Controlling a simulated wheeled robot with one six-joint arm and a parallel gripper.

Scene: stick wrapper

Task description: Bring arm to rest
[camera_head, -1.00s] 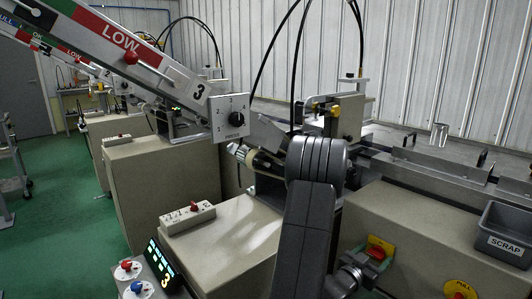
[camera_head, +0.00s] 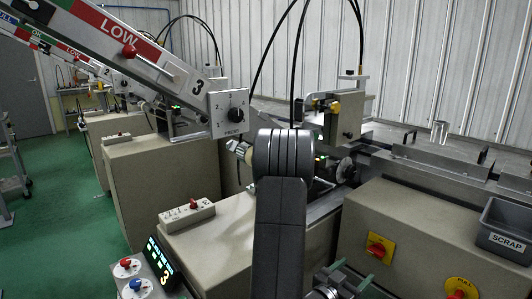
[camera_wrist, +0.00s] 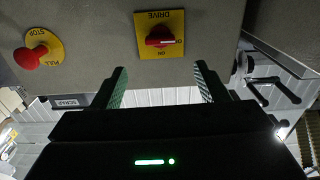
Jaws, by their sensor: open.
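My arm (camera_head: 281,215) rises in the middle of the head view and bends at a grey elbow. My gripper (camera_head: 352,273) is low in that view, in front of the machine's cabinet front. Its open fingers (camera_wrist: 161,68) point toward the panel in the wrist view, with nothing between them. The red knob on the yellow DRIVE plate (camera_head: 378,248) is apart from the fingers. It also shows in the wrist view as the DRIVE switch (camera_wrist: 163,36), with its handle lying roughly across the plate.
A red pull-stop button (camera_head: 458,291) is right of the DRIVE plate. A grey SCRAP bin (camera_head: 503,232) hangs at the right. A control box with a lit display (camera_head: 161,262) stands at lower left. The sloped LOW chute (camera_head: 130,52) crosses the upper left.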

